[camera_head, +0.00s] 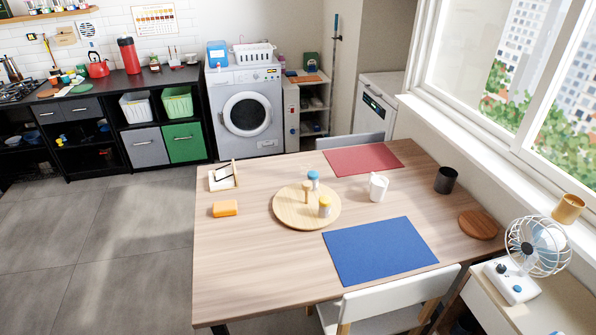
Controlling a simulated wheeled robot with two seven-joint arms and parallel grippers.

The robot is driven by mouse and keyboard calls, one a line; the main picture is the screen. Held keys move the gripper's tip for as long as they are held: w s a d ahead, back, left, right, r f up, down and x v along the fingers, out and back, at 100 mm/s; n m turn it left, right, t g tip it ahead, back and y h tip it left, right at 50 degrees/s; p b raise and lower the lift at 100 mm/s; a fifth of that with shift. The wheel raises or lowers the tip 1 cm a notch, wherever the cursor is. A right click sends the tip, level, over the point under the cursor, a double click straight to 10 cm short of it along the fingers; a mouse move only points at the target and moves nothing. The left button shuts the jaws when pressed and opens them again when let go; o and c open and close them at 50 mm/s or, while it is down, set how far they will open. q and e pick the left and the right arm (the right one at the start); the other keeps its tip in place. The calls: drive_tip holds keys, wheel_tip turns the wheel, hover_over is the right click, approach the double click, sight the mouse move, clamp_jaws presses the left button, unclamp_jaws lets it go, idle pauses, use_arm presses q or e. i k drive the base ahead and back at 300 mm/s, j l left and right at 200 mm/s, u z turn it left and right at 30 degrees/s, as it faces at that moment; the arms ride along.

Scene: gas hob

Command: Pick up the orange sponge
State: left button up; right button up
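The orange sponge (225,208) lies flat on the wooden table (260,280), near its left edge. The space around it on the table top is bare. Neither my left nor my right gripper is in the head camera view.
A white napkin holder (223,177) stands just behind the sponge. A round wooden board (285,210) with several small shakers is to its right. Red (362,159) and blue (380,250) placemats, a white mug (378,187) and a dark cup (445,180) are farther right. The table's front left is clear.

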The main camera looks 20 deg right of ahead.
sight(222, 209)
drive_tip(key=j+z, duration=0.15)
drive_tip(key=z, duration=0.95)
drive_tip(key=j+z, duration=0.4)
drive_tip(key=j, duration=0.25)
drive_tip(key=j+z, duration=0.4)
drive_tip(key=j, duration=0.3)
drive_tip(key=k+j+z, duration=0.2)
drive_tip(key=j+z, duration=0.15)
drive_tip(key=j, duration=0.25)
